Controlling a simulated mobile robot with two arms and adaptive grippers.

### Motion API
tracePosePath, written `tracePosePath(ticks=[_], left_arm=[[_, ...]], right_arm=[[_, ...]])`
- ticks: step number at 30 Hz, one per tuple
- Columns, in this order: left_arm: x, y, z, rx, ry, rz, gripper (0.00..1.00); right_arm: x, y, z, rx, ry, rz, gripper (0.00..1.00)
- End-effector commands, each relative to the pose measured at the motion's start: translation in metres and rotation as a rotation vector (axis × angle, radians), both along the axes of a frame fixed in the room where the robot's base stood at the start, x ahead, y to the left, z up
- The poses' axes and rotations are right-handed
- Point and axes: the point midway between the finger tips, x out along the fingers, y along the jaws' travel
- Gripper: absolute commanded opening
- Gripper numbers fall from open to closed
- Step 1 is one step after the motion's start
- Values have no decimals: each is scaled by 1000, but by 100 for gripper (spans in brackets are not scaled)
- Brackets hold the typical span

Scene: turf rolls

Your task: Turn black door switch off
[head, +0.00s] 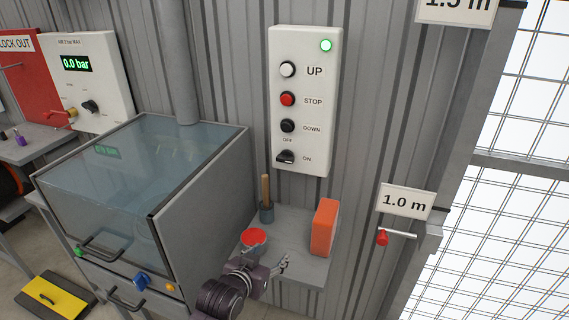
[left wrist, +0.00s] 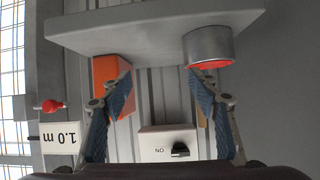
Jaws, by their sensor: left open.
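The black switch (head: 286,157) is at the bottom of the white control panel (head: 305,60) on the corrugated wall. Its handle lies sideways toward the ON label, with the small OFF label above it. A green lamp (head: 326,45) is lit on the panel's top right. My left gripper (head: 284,264) is below the panel, in front of the small shelf and apart from the switch. In the upside-down left wrist view its fingers (left wrist: 163,95) are spread and empty, with the switch (left wrist: 180,150) visible beyond them. My right gripper is not in view.
The small shelf (head: 305,259) holds a red-topped can (head: 254,238), a cup with a wooden handle (head: 266,212) and an orange block (head: 325,228). A glass-topped cabinet (head: 195,205) stands left. A red-knobbed lever (head: 383,237) sticks out at right. Space before the panel is clear.

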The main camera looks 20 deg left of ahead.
Motion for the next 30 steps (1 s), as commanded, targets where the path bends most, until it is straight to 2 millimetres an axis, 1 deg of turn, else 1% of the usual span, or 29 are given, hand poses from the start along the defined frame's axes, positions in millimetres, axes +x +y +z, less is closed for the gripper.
tracePosePath(ticks=[1,2,3,5,6,9,12,14,16,21,27,30], left_arm=[[22,2,24,-8,-70,5,55],[34,3,38,-14,-112,8,55],[48,5,57,-21,-166,12,55],[67,8,85,-30,-245,19,55],[78,10,103,-37,-293,22,55],[99,14,145,-52,-403,30,55],[112,17,173,-62,-476,35,55],[117,18,182,-64,-497,37,55],[122,18,186,-65,-507,38,55],[144,17,187,-65,-507,38,55],[171,16,186,-65,-505,38,55],[182,16,185,-64,-504,37,55]], right_arm=[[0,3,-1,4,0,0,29],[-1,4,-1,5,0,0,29],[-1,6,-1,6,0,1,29],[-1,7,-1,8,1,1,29],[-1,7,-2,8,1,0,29],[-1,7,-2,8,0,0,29],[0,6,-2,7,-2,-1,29],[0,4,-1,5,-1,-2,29],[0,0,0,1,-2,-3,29],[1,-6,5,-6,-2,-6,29],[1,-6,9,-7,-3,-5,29],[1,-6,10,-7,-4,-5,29]])
